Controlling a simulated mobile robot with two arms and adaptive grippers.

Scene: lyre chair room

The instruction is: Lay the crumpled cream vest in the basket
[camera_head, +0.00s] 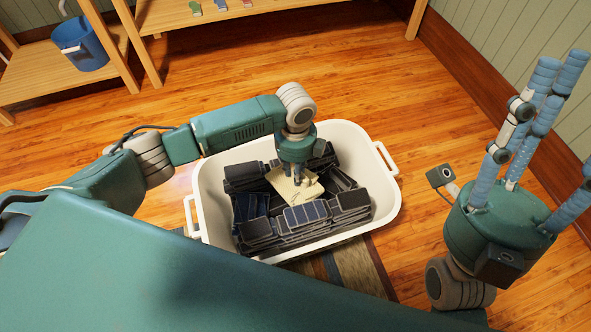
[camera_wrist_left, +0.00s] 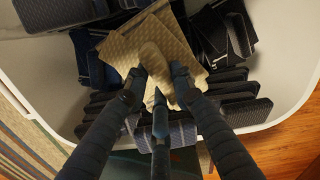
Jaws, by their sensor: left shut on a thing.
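The crumpled cream vest (camera_head: 283,188) is inside the white basket (camera_head: 212,185), on top of dark folded things. It also shows in the left wrist view (camera_wrist_left: 135,45), its patterned cloth creased at the fingertips. My left gripper (camera_head: 297,178) reaches down into the basket with its fingers shut on the vest; the left wrist view shows the fingertips (camera_wrist_left: 160,85) close together on it. My right gripper (camera_head: 545,105) is at the right, clear of the basket, fingers pointing up, apart and empty.
Several dark folded items (camera_head: 300,222) fill much of the basket. A striped rug (camera_head: 355,265) lies partly under it. A wooden shelf (camera_head: 60,85) with a blue bucket (camera_head: 80,45) stands at the back left. Wooden floor behind the basket is clear.

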